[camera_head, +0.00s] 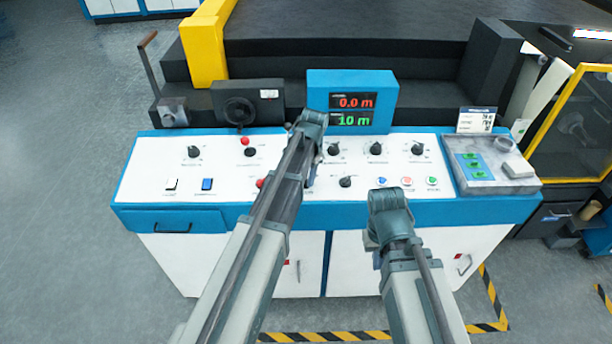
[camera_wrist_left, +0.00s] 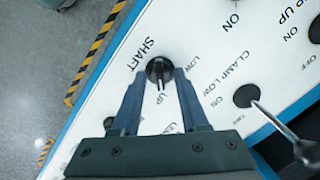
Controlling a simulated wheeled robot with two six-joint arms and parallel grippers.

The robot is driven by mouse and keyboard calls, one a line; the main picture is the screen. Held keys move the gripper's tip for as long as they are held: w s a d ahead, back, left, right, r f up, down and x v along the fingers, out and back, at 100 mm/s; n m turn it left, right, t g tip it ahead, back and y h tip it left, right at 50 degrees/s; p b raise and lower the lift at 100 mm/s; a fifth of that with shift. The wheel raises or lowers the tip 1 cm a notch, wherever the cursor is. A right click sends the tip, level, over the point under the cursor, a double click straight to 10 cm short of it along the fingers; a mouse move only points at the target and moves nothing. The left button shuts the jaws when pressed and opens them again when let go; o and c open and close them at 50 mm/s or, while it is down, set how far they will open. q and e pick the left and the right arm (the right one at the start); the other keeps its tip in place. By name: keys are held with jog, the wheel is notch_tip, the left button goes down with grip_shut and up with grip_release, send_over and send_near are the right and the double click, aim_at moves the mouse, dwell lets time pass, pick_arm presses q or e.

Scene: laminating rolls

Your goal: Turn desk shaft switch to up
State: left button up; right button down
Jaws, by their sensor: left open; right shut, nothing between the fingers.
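The shaft switch (camera_wrist_left: 159,70) is a round black knob on the white panel, beside the word SHAFT in the left wrist view. Its pointer extends down in that picture, close to the word UP; LOW is printed to its right. My left gripper (camera_wrist_left: 160,92) is open, with its fingertips on either side of the knob's lower part. I cannot tell whether they touch it. In the head view, the left arm mostly hides this gripper above the panel. My right gripper (camera_head: 377,256) is shut and empty, low in front of the desk and partly hidden by its arm.
A black switch with a metal lever (camera_wrist_left: 250,97) stands near the left gripper, labelled CLAMP LOW. The desk panel (camera_head: 226,170) holds several other knobs and buttons. A blue display box (camera_head: 318,92) stands behind it. Floor lies clear to the left.

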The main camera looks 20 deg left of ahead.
pick_arm(q)
notch_tip(320, 180, up, 14)
jog(key=d+p, duration=0.1)
jog(key=p, duration=1.2)
jog(key=shift+s+d+f, duration=0.2)
jog(key=shift+s+d, duration=0.05)
jog(key=shift+s, duration=0.15)
jog(key=s+d+f+b, duration=0.3)
jog(key=s, duration=0.4)
jog(key=s+d+f+n+b, duration=0.1)
jog(key=s+d+f+b, duration=0.3)
jog(key=s, duration=0.4)
jog(key=s+d+f+n+g+b, duration=0.1)
jog(key=s+d+f+b, duration=0.2)
jog(key=s, duration=0.5)
jog(key=shift+s+d+f+b, duration=0.2)
jog(key=shift+d+f+b, duration=0.2)
jog(key=shift+d+f, duration=0.3)
jog(key=shift+r, duration=0.1)
jog(key=shift+d, duration=0.15)
